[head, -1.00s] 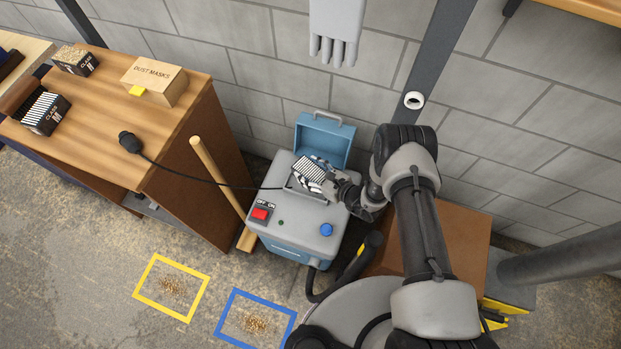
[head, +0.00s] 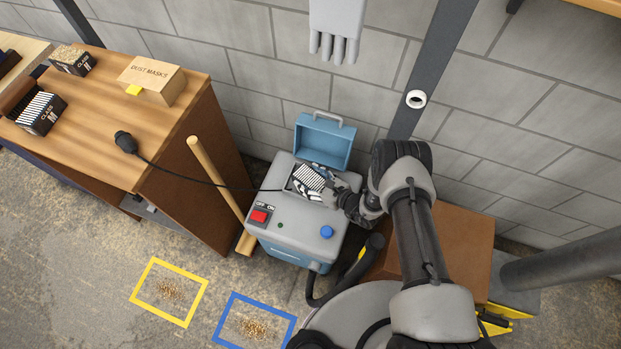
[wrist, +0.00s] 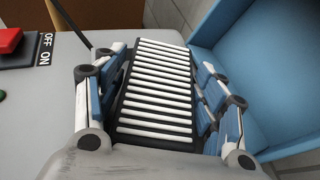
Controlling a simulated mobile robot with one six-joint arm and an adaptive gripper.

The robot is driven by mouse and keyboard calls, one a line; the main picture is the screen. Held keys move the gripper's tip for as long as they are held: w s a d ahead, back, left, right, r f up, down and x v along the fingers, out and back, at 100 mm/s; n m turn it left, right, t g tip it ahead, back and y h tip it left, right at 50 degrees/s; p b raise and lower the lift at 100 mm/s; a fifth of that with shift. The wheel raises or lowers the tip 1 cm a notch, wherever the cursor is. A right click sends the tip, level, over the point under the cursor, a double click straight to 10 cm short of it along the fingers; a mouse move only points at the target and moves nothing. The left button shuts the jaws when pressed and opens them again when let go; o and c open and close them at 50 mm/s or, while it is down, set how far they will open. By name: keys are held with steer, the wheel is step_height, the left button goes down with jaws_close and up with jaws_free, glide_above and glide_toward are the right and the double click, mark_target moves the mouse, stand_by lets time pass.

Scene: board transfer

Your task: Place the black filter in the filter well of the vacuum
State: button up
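The black filter (wrist: 155,95) has a black frame and white pleats, which face up. In the head view the filter (head: 309,177) is at the filter well (head: 290,187) in the top of the grey and blue vacuum (head: 290,226). My gripper (head: 311,181) reaches in from the right. In the wrist view my gripper's (wrist: 158,92) blue-padded fingers stand on both long sides of the filter and appear closed on it. The filter sits low at the well's opening. Its underside and most of the well are hidden, so its exact depth is unclear.
The vacuum's open blue lid (head: 323,140) stands behind the well. A red switch (head: 260,216) and blue knob (head: 326,232) are on top in front. A black cable (head: 210,184) crosses from the left. The wooden bench (head: 100,110) holds other filters (head: 42,113) and a dust mask box (head: 152,80).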

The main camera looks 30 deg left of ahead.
steer(key=shift+r, duration=0.15)
steer(key=shift+d+r+p, duration=0.2)
steer(key=shift+d+p, duration=0.1)
steer(key=shift+p, duration=0.1)
steer(key=p+v, duration=0.3)
steer(key=v, duration=0.8)
steer(key=shift+s+d, duration=0.1)
steer(key=shift+d, duration=0.05)
